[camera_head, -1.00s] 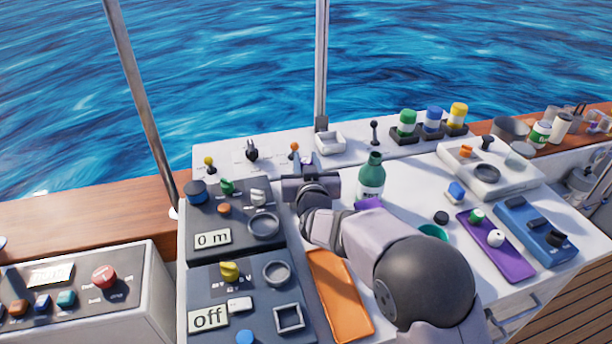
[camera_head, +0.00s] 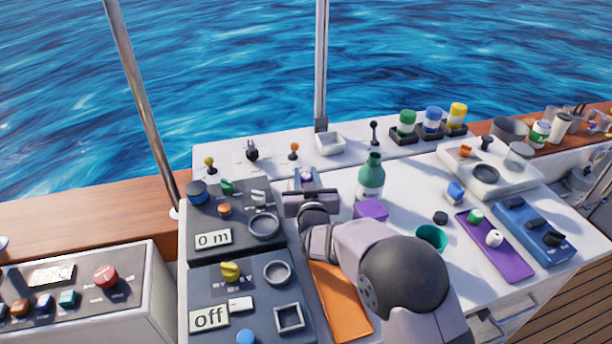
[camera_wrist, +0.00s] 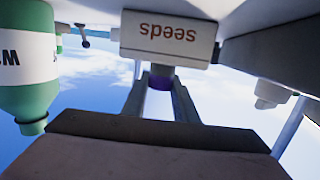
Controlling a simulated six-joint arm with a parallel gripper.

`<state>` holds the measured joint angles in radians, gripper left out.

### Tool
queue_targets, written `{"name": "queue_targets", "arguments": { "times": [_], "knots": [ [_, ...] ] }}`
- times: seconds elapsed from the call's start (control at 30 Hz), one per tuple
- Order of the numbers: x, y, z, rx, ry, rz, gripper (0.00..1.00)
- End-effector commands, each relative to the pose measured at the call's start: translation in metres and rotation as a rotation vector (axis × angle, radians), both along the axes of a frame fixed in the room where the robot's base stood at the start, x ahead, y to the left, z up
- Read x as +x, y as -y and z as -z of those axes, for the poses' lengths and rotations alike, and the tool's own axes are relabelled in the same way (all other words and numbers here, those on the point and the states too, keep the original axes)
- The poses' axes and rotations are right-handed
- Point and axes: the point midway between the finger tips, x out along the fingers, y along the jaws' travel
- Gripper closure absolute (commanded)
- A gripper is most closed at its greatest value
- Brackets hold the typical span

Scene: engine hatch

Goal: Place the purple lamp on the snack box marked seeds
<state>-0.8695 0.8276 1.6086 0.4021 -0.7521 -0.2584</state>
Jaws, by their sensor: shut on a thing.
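My gripper (camera_wrist: 160,98) is shut on the purple lamp (camera_wrist: 161,82), which shows as a small purple piece between the fingertips. In the head view the lamp (camera_head: 307,175) is a small pale and purple shape at my gripper (camera_head: 309,190), left of the green bottle. The snack box marked seeds (camera_wrist: 168,38) is white with brown lettering and appears upside down in the wrist view. The lamp is at the box's edge that faces the sky; I cannot tell whether they touch.
A purple block (camera_head: 370,209) and teal cup (camera_head: 431,238) are nearby. Dark control panels (camera_head: 235,225) lie left; an orange tray (camera_head: 342,303) is in front.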

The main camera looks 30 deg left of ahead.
Motion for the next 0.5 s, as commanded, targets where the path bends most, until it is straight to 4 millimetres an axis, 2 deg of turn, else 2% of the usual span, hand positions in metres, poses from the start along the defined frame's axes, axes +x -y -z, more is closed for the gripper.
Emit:
{"name": "queue_targets", "arguments": {
  "times": [0.5],
  "knots": [
    [-0.001, 0.001, 0.018, -0.008, -0.008, 0.000, 0.96]
  ]
}}
